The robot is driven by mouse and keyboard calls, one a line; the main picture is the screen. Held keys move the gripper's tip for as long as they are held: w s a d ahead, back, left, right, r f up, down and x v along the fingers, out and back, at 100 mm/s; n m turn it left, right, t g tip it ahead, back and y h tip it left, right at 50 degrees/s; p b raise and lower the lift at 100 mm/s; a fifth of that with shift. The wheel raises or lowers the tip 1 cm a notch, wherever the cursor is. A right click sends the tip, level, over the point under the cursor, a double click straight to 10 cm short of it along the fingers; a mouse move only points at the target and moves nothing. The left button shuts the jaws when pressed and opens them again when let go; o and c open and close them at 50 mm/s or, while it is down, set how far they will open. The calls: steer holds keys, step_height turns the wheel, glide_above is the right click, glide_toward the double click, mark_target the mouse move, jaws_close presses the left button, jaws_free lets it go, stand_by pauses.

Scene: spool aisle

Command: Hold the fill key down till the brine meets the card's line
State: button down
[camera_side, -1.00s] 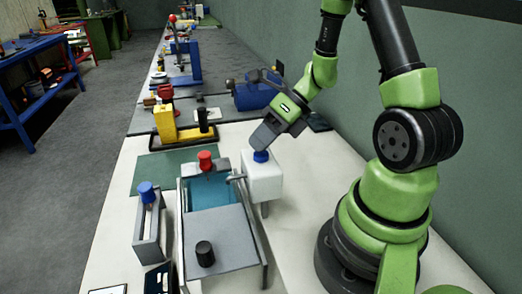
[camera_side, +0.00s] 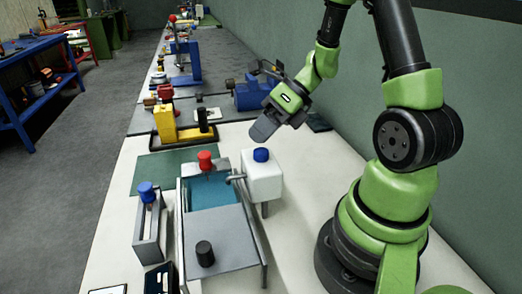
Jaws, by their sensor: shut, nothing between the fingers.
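A white box (camera_side: 263,182) with a blue round key (camera_side: 261,155) on top stands right of the tank (camera_side: 238,245); I take the blue one as the fill key. My gripper (camera_side: 259,136) is shut and empty, a little above the key with a visible gap. A grey spout (camera_side: 235,178) runs from the box to the tank. Blue-green brine (camera_side: 213,193) shows in the tank's open far part. A red knob (camera_side: 205,160) stands at its far edge. I cannot make out the card or its line.
A black knob (camera_side: 204,254) sits on the tank's grey cover. A grey holder with a blue knob (camera_side: 147,192) stands to the left. A yellow tool (camera_side: 165,121) and a blue machine (camera_side: 253,94) stand behind.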

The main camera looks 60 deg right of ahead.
mark_target(261, 150)
steer(key=shift+r, duration=2.55)
steer(key=shift+a+r+n, duration=0.1)
steer(key=shift+a+n, duration=0.1)
steer(key=shift+n, duration=0.1)
steer(key=s+a+r+n+h, duration=0.2)
steer(key=s+a+r+n, duration=0.2)
steer(key=n, duration=1.1)
steer(key=s+a+r+n+t+h, duration=0.1)
steer(key=s+a+r+n+h, duration=0.2)
steer(key=n, duration=1.2)
steer(key=s+r, duration=0.3)
steer(key=shift+a, duration=0.4)
